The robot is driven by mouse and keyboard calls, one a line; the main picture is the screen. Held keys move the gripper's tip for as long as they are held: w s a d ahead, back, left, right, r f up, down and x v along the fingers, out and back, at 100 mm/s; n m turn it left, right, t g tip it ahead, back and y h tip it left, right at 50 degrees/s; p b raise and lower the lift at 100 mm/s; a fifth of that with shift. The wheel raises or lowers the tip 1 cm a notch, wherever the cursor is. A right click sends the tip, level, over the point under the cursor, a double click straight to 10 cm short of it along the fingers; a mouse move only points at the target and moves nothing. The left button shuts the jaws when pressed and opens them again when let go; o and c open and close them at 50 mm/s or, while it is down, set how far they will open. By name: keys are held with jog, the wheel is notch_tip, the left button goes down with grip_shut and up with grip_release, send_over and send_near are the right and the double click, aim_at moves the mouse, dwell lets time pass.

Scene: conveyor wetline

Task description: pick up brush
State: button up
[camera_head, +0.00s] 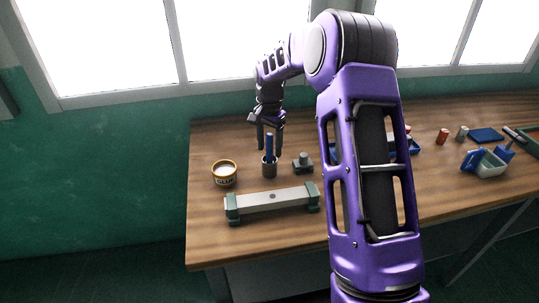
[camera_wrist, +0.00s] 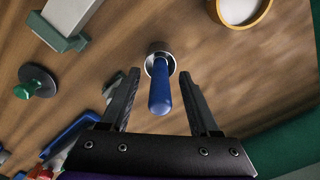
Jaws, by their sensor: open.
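The brush, with a blue handle (camera_head: 269,148), stands upright in a small dark metal cup (camera_head: 269,168) on the wooden table. In the wrist view the blue handle (camera_wrist: 160,92) points up toward the camera from the round cup (camera_wrist: 153,62). My gripper (camera_head: 270,143) is above the cup, pointing down. In the wrist view my gripper (camera_wrist: 158,82) is open, with one finger on each side of the handle and a gap on both sides. The lower end of the brush is hidden in the cup.
A glue tub (camera_head: 225,174) stands left of the cup, and a grey-green stamp-like piece (camera_head: 303,163) stands right. A long bar with green ends (camera_head: 273,202) lies in front. A white bin (camera_head: 484,164) with blue tools is far right.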

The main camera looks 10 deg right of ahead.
jog(key=shift+f, duration=0.45)
jog(key=shift+c, duration=0.2)
grip_shut()
jog(key=shift+r, duration=0.15)
notch_tip(320, 180, up, 10)
jog(key=shift+f, duration=0.15)
